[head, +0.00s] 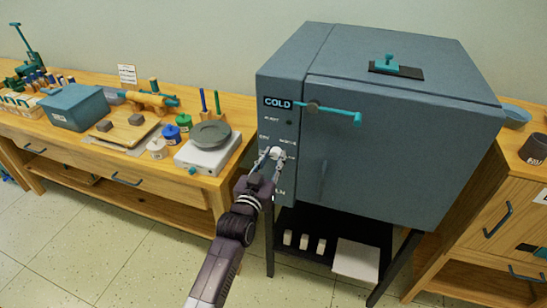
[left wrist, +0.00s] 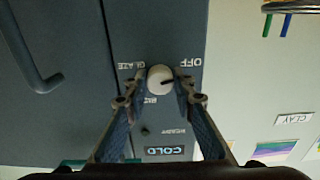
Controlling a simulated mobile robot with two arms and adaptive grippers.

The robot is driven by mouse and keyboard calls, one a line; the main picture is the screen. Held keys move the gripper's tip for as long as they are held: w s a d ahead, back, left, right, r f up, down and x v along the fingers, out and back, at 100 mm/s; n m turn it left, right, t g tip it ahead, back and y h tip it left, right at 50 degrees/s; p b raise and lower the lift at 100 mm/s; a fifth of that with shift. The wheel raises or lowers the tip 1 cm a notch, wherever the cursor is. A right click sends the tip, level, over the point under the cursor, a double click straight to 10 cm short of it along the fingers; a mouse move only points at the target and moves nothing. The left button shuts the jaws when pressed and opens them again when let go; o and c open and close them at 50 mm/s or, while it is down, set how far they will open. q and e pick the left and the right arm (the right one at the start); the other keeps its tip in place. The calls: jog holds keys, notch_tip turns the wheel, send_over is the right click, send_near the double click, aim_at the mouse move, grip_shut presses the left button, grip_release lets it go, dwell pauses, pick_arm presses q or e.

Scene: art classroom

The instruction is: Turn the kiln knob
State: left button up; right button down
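The blue-grey kiln (head: 390,130) stands in the middle of the head view, its door closed. Its round white knob (left wrist: 160,80) is on the front panel, with OFF and GLAZE among the labels around it. A dark pointer mark on the knob points toward the OFF side. My left gripper (head: 275,155) is at the panel. In the left wrist view its two fingers (left wrist: 160,87) are spread, one on each side of the knob, with a slight gap; firm contact does not show. The panel display (head: 278,103) reads COLD. My right gripper is not in view.
A teal door handle bar (head: 335,111) crosses the kiln's upper front, above my gripper. A wooden bench (head: 95,180) at left carries a turntable (head: 210,136), paint jars and a blue box (head: 74,107). A wooden cabinet (head: 495,205) stands at right.

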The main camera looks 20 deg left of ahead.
pick_arm(q)
grip_shut()
